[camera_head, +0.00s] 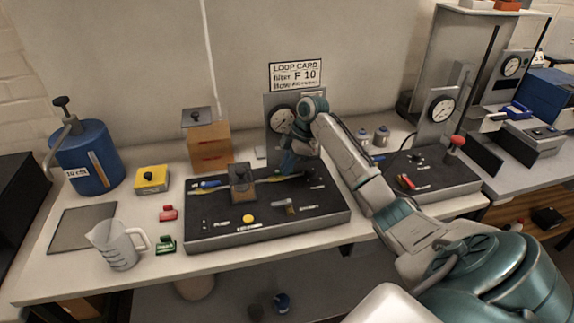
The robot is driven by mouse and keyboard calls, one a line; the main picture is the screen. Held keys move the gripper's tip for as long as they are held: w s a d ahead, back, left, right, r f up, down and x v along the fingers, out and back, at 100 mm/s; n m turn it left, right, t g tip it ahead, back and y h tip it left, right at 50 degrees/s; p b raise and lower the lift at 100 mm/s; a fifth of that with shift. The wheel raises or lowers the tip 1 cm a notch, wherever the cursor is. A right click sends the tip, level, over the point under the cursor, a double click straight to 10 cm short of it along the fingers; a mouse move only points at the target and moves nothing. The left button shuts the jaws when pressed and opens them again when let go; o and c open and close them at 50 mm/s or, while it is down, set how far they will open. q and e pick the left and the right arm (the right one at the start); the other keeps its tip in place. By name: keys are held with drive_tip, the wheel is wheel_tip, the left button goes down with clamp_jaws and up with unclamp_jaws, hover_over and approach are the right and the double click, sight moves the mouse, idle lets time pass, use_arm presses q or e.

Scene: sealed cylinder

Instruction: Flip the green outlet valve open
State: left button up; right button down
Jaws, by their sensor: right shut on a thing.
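My right gripper (297,163) reaches down over the back right of the dark board (270,232), just below the round gauge (283,119). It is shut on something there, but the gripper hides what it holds. I cannot make out a green outlet valve for certain. A small green block (166,245) lies on the table left of the board, apart from it, beside a red block (168,214). A small grey lever (283,203) and a yellow button (249,218) sit on the board's front part. My left gripper is not in view.
A blue tank (87,158), a yellow box (152,180) and a clear jug (119,245) stand at the left. A brown box (208,147) stands behind the board. A second board (430,172) with a gauge is at the right.

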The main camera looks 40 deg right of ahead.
drive_tip(key=c, duration=1.4)
unclamp_jaws()
drive_tip(key=shift+r, duration=0.1)
drive_tip(key=shift+c, duration=0.2)
drive_tip(key=b+v, duration=0.2)
drive_tip(key=v, duration=0.8)
drive_tip(key=shift+r+b, duration=0.3)
drive_tip(key=shift+r, duration=0.05)
drive_tip(key=shift+s+d, duration=0.1)
drive_tip(key=shift+d, duration=0.05)
